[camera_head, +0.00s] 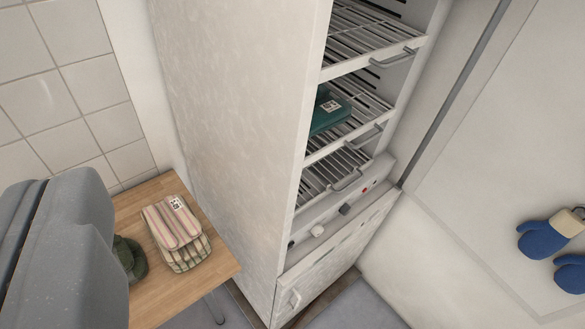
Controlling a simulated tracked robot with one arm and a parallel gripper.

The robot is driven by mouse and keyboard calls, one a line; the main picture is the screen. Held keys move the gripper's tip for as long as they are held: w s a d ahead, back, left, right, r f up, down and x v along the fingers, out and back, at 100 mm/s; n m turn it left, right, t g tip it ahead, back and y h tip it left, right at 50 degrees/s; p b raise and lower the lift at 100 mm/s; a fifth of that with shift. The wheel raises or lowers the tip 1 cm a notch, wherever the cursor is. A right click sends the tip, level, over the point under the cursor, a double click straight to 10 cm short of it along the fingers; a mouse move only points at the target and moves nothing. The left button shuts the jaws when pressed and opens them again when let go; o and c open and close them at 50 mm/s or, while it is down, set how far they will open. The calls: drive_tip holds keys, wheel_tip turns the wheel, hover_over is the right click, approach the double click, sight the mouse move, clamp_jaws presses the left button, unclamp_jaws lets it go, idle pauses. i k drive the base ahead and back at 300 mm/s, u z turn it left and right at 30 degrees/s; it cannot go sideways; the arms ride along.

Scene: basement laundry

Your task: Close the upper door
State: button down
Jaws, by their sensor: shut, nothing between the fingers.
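The tall white cabinet (235,120) stands in the middle, tilted in the picture, with its upper compartment open. The upper door (470,150) appears to be the large pale panel swung out to the right, its inner face showing; its outer face and handle are not visible. Blue mittens (541,238) with cream cuffs hang on it. The lower door (325,265) is shut and has a small handle. My gripper (52,195), large and grey at the left edge, is shut and empty, in front of the wooden table and apart from the door.
Wire shelves (362,35) fill the compartment; a teal item (328,110) lies on one. A control strip (345,210) runs below. A wooden table (215,262) at left holds folded striped cloth (176,232) and a dark green item (130,258). Tiled wall (60,95) stands behind.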

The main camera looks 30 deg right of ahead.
sight(508, 152)
drive_tip(key=k, duration=1.8)
drive_tip(key=z, duration=0.85)
drive_tip(key=i, duration=0.95)
